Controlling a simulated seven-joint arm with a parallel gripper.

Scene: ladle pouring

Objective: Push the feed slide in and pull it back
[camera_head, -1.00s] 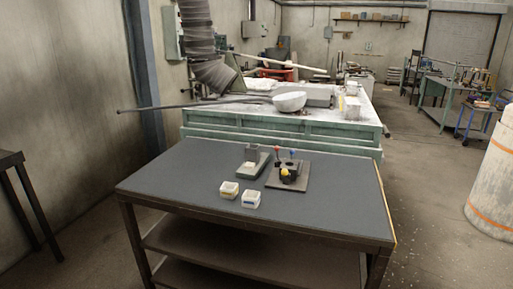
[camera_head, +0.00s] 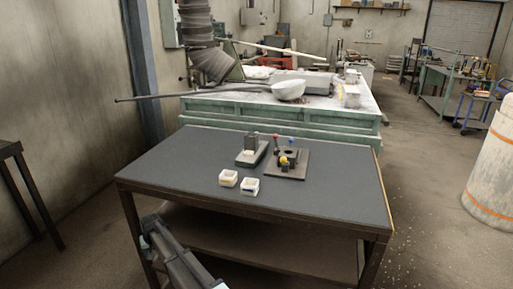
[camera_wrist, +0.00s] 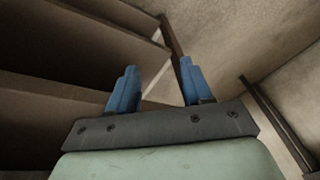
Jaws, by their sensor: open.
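A small grey block-shaped device (camera_head: 251,152) stands on the dark table, with an upright grey box on a low base; it may hold the feed slide, but I cannot tell. Right of it is a dark square plate (camera_head: 288,165) with a round opening, a yellow part (camera_head: 284,160) and small red and blue knobs. My gripper shows in the wrist view (camera_wrist: 156,82) with two blue fingers apart and nothing between them. It is away from the devices, facing the table's legs and shelf. In the head view, part of my arm shows low, in front of the table.
Two small white bins, a left one (camera_head: 228,178) and a right one (camera_head: 249,186), sit in front of the devices. The dark table top (camera_head: 175,168) is bare at left, right and front. A lower shelf (camera_head: 255,235) lies beneath it.

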